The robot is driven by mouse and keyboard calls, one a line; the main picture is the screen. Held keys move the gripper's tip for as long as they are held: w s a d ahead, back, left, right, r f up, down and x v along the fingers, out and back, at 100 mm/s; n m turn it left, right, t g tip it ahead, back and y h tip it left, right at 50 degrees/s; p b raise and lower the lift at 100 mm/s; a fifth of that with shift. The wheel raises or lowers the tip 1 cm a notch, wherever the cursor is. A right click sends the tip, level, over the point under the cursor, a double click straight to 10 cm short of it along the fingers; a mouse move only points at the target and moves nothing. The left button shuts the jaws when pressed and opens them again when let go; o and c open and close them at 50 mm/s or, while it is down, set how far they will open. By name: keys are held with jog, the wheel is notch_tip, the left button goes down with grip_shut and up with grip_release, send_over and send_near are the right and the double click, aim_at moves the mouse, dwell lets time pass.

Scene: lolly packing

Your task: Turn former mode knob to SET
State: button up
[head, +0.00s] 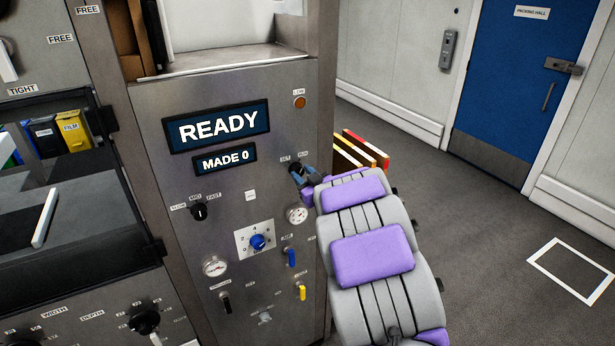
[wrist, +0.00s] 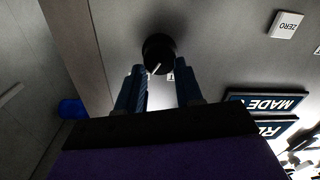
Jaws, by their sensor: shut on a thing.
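The mode knob (wrist: 158,50) is a round black knob on the steel machine panel. In the wrist view it sits at the tips of my two blue fingers. My gripper (wrist: 160,70) is shut on it, one finger on each side. A white pointer line shows on the knob's edge, close to a small white label partly hidden by a finger. In the head view my gripper (head: 300,172) reaches the panel's upper right, below two small labels that seem to read SET and RUN. There the knob is mostly hidden by my fingers.
The READY display (head: 217,127) and the MADE 0 display (head: 225,159) are left of my gripper. A SLOW-MID-FAST knob (head: 199,211), a blue dial (head: 257,242), gauges and levers lie lower on the panel. Striped boards (head: 362,150) stand behind my arm. Open floor lies to the right.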

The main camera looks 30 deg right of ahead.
jog(key=n+b, duration=0.2)
jog(key=n, duration=0.1)
jog(key=r+n, duration=0.1)
jog(key=shift+w+a+n+b, duration=0.25)
jog(key=shift+a+n+b, duration=0.1)
jog(key=shift+n+b, duration=0.05)
jog(key=n+b, duration=0.2)
jog(key=n, duration=0.1)
jog(key=shift+a+r+n, duration=0.1)
jog(key=shift+a+n, duration=0.1)
jog(key=shift+n, duration=0.1)
jog(key=shift+o, duration=0.7)
jog(key=n+b, duration=0.3)
jog(key=n, duration=0.2)
jog(key=shift+a, duration=0.1)
jog(key=shift+n, duration=0.3)
jog(key=o, duration=1)
jog(key=shift+s, duration=0.1)
jog(key=shift+f, duration=0.4)
